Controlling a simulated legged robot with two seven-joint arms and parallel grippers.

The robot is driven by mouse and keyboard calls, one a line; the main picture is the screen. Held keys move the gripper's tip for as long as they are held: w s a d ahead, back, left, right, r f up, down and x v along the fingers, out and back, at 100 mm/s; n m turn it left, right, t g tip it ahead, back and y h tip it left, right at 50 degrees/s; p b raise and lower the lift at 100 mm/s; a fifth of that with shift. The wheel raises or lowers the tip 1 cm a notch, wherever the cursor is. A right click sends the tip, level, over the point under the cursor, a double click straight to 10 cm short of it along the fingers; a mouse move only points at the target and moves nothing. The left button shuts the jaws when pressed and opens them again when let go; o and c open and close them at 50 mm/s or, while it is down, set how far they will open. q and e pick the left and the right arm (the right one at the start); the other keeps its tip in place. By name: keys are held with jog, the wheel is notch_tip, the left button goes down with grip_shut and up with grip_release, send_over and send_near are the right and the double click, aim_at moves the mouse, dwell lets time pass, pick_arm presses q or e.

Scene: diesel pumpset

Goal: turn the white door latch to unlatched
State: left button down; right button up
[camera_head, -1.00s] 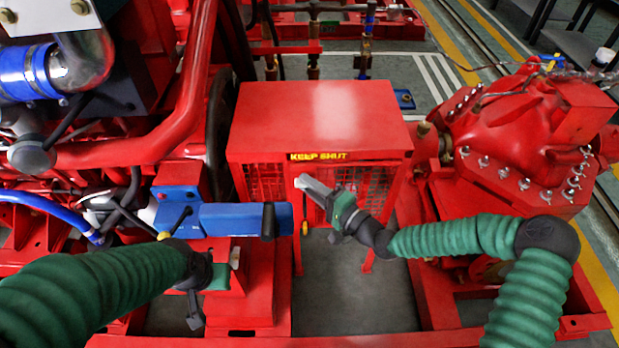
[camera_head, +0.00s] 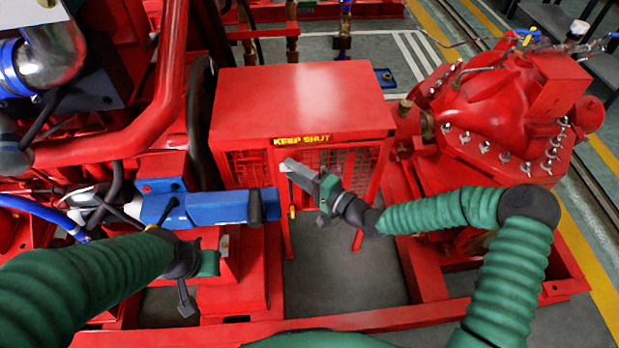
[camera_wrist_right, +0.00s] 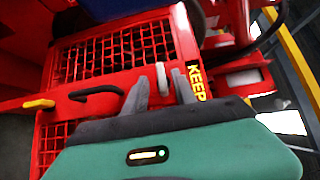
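The white door latch (camera_wrist_right: 162,78) shows in the right wrist view as a small pale upright bar on the red guard door, beside the yellow KEEP SHUT label (camera_wrist_right: 198,83). My right gripper (camera_wrist_right: 161,92) is open, with one finger on each side of the latch; I cannot tell whether they touch it. In the head view my right gripper (camera_head: 287,165) is at the front of the red mesh guard (camera_head: 304,95), just below the label, and mostly hides the latch. My left gripper (camera_head: 186,297) hangs low at the left, and its opening cannot be made out.
A black handle (camera_wrist_right: 96,91) and a yellow handle (camera_wrist_right: 39,104) are on the door in the right wrist view. A red pump (camera_head: 510,110) is at the right. Open floor (camera_head: 335,275) lies below the guard.

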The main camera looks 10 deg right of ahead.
jog(key=p+v, duration=0.3)
jog(key=v, duration=1.3)
jog(key=shift+d, duration=0.2)
jog(key=shift+f, duration=0.15)
notch_tip(320, 180, down, 7)
jog(key=s+d+n+g+h, duration=0.1)
jog(key=n+g+h, duration=0.3)
jog(key=s+d+r+n+g+h, duration=0.4)
jog(key=s+d+g+h, duration=0.15)
jog(key=d+h, duration=0.3)
jog(key=s+a+r+p, duration=0.2)
jog(key=s+a+r, duration=0.2)
jog(key=s+r, duration=0.2)
notch_tip(320, 180, up, 20)
jog(key=p, duration=1.9)
jog(key=shift+d+n+p, duration=0.35)
jog(key=shift+d+n, duration=0.05)
jog(key=shift+d, duration=0.05)
